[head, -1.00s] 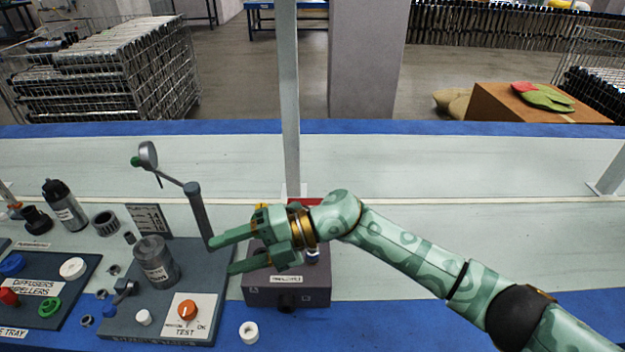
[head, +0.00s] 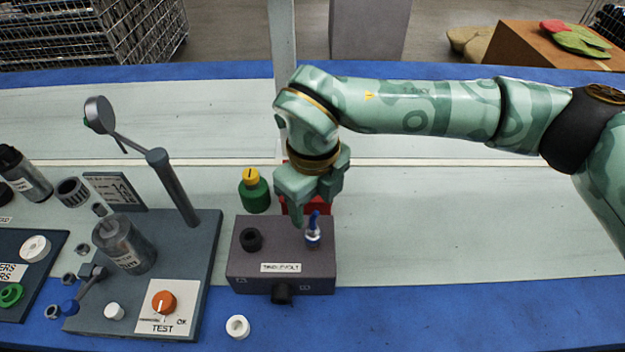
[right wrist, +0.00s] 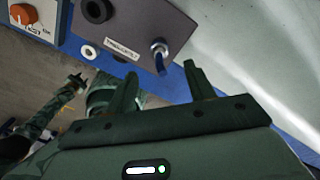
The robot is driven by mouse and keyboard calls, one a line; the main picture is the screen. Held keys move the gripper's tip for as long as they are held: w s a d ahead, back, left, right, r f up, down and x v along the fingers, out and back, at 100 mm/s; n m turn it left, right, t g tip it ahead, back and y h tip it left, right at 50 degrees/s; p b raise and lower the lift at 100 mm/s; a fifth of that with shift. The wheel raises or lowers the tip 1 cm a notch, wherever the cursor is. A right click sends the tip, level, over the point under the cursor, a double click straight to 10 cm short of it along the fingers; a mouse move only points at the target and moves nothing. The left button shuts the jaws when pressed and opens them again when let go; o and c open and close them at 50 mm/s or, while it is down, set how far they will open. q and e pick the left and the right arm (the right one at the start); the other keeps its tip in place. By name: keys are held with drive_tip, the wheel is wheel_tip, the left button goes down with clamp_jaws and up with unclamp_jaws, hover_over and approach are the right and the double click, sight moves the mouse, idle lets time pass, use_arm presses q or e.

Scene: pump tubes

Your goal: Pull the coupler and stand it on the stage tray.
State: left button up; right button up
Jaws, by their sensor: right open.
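No part is labelled coupler. A blue-tipped metal fitting (head: 313,232) stands upright on top of the dark SINGLEVOLT box (head: 283,285); it shows in the right wrist view too (right wrist: 159,50). My right gripper (head: 316,205) points down above the box's back right, close above the fitting. In the right wrist view its two fingers (right wrist: 161,85) are apart with nothing between them, and the fitting lies just beyond them. A dark tray (head: 40,285) with loose parts is cut off at the left; no stage label is readable now. My left arm's end (right wrist: 75,82) shows small in the wrist view.
Left of the box stands a grey test plate (head: 205,240) with a tall crank post (head: 174,188), a grey cylinder (head: 125,245) and an orange knob (head: 164,302). A green bottle (head: 254,192) and red block (head: 320,204) are behind the box. A white ring (head: 238,327) lies in front.

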sight(313, 231)
wheel_tip(313, 231, down, 5)
drive_tip(key=shift+r+b, duration=0.1)
drive_tip(key=shift+b, duration=0.6)
wheel_tip(313, 231, down, 4)
drive_tip(key=shift+r+b, duration=0.2)
drive_tip(key=shift+b, duration=0.45)
drive_tip(key=shift+f, duration=0.35)
use_arm(q)
drive_tip(key=f, duration=0.1)
drive_tip(key=a+f, duration=0.1)
drive_tip(key=shift+a+f, duration=0.25)
drive_tip(key=shift+f, duration=0.1)
use_arm(e)
clamp_jaws()
use_arm(q)
drive_tip(key=shift+w+d+r, duration=0.1)
drive_tip(key=shift+w, duration=0.1)
use_arm(e)
drive_tip(key=shift+r, duration=0.2)
use_arm(q)
drive_tip(key=shift+w+r+p, duration=0.35)
drive_tip(key=shift+p, duration=0.15)
use_arm(e)
drive_tip(key=shift+r, duration=0.5)
